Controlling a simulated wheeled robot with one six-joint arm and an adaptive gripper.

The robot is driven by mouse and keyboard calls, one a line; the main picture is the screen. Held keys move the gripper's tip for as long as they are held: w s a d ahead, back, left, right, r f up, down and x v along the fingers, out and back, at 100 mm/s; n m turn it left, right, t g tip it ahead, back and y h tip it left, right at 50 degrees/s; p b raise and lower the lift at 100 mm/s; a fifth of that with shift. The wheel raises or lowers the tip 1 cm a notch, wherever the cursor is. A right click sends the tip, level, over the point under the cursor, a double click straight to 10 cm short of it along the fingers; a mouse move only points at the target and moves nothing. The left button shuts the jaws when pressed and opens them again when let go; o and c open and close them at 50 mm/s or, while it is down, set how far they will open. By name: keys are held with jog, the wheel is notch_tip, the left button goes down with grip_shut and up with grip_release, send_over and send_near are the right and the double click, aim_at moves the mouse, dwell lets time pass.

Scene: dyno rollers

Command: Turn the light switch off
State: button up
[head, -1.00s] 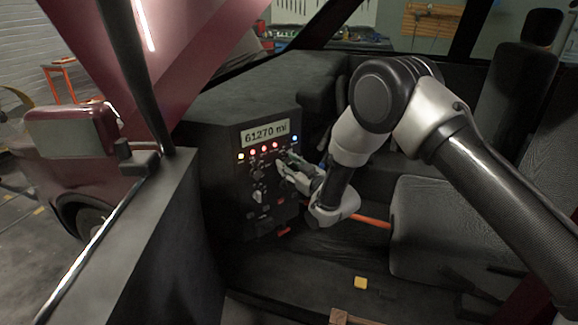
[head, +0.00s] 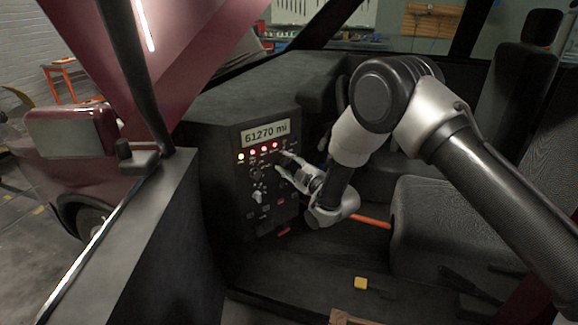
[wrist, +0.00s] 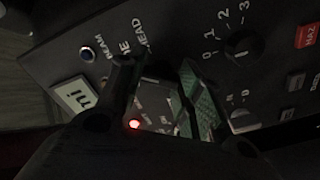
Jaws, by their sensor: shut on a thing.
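The dark control panel (head: 262,215) stands left of centre in the head view. My gripper (head: 281,163) reaches its upper right part from the right. The blue-ringed lamp (wrist: 88,53) by the "BEAM" label looks dark.
A mileage display (head: 265,134) tops the panel, with several lit lamps below. A dark rotary knob (wrist: 243,48) marked 0 to 3 and a pale knob (wrist: 243,118) are close to my fingers. The seat (head: 440,225) is at the right; the door (head: 135,245) is at the left.

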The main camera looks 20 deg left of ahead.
jog(key=n, duration=0.3)
jog(key=shift+n, duration=0.3)
jog(key=shift+s+n, duration=0.1)
jog(key=shift+n, duration=1.7)
jog(key=o, duration=1)
jog(key=v, duration=1.2)
